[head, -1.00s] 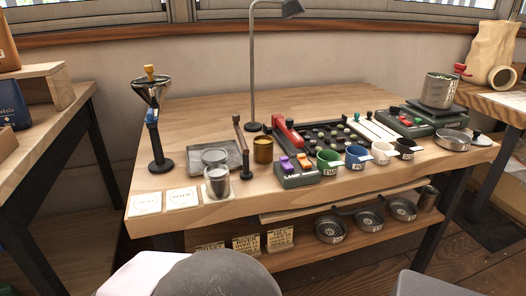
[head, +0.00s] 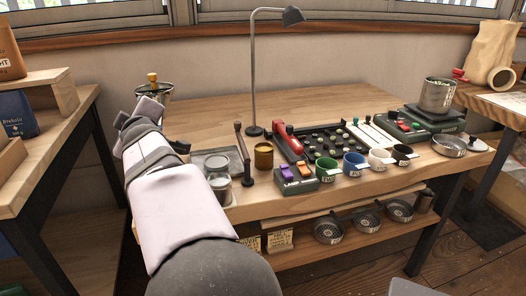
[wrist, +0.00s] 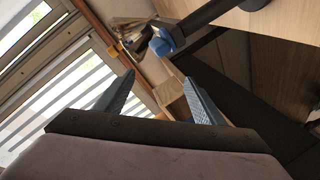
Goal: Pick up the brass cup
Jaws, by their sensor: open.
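The brass cup (head: 263,157) stands upright on the wooden table in the head view, right of the lever post and behind the purple-and-orange switch box. It is not seen in the wrist view. My gripper (wrist: 158,78) is open, with nothing between its two fingers. In the head view my arm reaches up over the table's left side, well left of the cup, and my fingertips cannot be made out clearly there.
The funnel stand (head: 153,84) is partly hidden behind my arm; its blue clamp (wrist: 160,46) shows just beyond my fingers. The lever post (head: 243,150) and grey tray (head: 238,157) stand left of the cup. A tall lamp (head: 253,75) rises behind it.

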